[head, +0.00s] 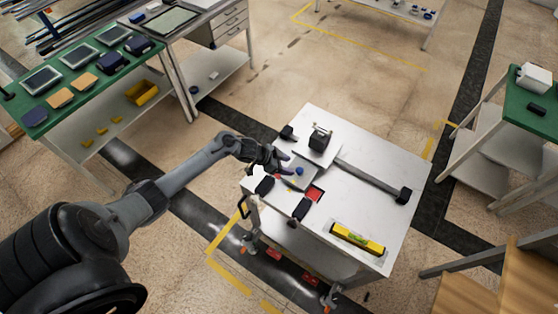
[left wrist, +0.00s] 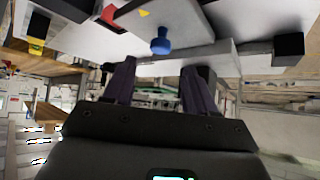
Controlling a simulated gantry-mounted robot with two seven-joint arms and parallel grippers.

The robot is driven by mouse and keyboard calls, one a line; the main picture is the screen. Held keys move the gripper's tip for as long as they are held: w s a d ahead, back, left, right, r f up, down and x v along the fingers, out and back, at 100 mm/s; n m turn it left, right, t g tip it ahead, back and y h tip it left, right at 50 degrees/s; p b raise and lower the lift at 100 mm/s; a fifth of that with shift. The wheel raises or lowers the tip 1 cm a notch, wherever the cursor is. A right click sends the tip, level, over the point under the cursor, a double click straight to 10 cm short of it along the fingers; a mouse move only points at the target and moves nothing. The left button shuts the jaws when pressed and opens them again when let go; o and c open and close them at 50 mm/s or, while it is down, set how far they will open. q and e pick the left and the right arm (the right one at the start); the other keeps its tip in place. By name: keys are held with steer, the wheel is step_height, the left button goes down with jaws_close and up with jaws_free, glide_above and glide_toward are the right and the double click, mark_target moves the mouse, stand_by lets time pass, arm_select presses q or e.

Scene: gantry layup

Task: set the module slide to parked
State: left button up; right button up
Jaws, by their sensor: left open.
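The module slide is on a white-topped cart (head: 375,225). A pale carriage plate (head: 290,181) with a blue knob (head: 299,171) sits at the slide's left part, beside a red patch (head: 315,193). The knob also shows in the left wrist view (left wrist: 160,46), with a yellow triangle (left wrist: 145,13) near it. A grey rail (head: 370,177) runs right to a black end block (head: 403,195). My left gripper (head: 281,161) is open and empty, just left of the knob. In the left wrist view its fingers (left wrist: 158,88) stand apart, with the knob beyond them. My right gripper is not in view.
A black block with a metal top (head: 319,140) stands behind the knob. A yellow spirit level (head: 357,238) lies at the cart's front edge. A green-topped bench (head: 75,93) is at the left, another (head: 528,112) at the right.

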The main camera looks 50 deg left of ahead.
arm_select(q)
steer(key=shift+v, duration=2.15)
steer(key=s+d+f+g+h, duration=0.1)
steer(key=s+d+f, duration=0.3)
steer(key=s+d, duration=0.3)
steer(key=s+d+f, duration=0.3)
steer(key=s+d, duration=0.2)
steer(key=d, duration=0.4)
steer(key=s+d+r+n+y, duration=0.1)
steer(key=s+d+r, duration=0.25)
steer(key=d, duration=0.25)
steer(key=s+a+r+n+g+y+p, duration=0.1)
steer(key=r+p, duration=0.6)
steer(key=r, duration=0.7)
steer(key=s+a+r+n+g+y+p, duration=0.1)
steer(key=s+r+p, duration=0.5)
steer(key=r, duration=0.8)
steer(key=shift+a+n+g+y+p, duration=0.25)
steer(key=shift+n+g+y+p, duration=0.3)
steer(key=shift+y+p, duration=0.45)
